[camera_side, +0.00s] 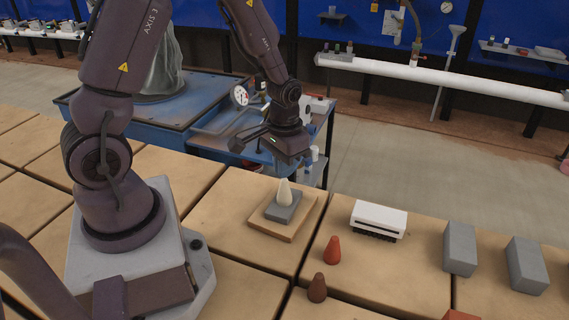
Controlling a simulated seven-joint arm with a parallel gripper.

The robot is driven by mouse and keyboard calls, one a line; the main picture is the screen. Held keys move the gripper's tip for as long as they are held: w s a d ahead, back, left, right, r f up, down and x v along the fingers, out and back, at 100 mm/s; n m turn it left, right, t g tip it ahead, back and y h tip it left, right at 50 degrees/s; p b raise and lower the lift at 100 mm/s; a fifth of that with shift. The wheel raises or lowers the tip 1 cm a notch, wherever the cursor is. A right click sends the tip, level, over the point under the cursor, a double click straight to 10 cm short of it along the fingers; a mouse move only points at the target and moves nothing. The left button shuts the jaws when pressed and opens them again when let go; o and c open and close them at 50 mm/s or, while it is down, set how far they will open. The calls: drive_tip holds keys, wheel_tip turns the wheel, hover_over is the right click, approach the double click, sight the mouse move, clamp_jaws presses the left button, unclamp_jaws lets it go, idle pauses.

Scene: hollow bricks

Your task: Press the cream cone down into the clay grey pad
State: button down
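The cream cone (284,192) stands upright on the clay grey pad (283,210), point up. It looks to rest on the pad's top; how deep its base sits I cannot tell. The pad lies on a tan square board (265,227) on the table. My gripper (285,172) is directly above the cone, at or very near its tip. The fingers are small and partly hidden by the gripper body, so I cannot tell whether they are open, shut or touching the cone.
A red cone (332,250) and a brown cone (317,288) stand to the right and front. A white brush-like block (378,220) lies right of the board. Two grey blocks (459,248) (526,265) stand farther right. A blue cart (225,130) is behind the table.

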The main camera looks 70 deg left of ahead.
sight(284, 180)
drive_tip(key=shift+f, duration=0.85)
idle(1.1)
drive_tip(key=shift+r, duration=0.1)
drive_tip(key=shift+r, duration=3.5)
drive_tip(key=s+d+r+m+t, duration=0.1)
drive_tip(key=s+d+r, duration=0.3)
drive_tip(key=r, duration=0.5)
drive_tip(key=s+d+r+m+t, duration=0.2)
drive_tip(key=s+d+r+t, duration=0.2)
drive_tip(key=s+r, duration=0.3)
wheel_tip(284, 180, up, 2)
drive_tip(key=shift+r+t, duration=0.1)
drive_tip(key=shift+t, duration=0.2)
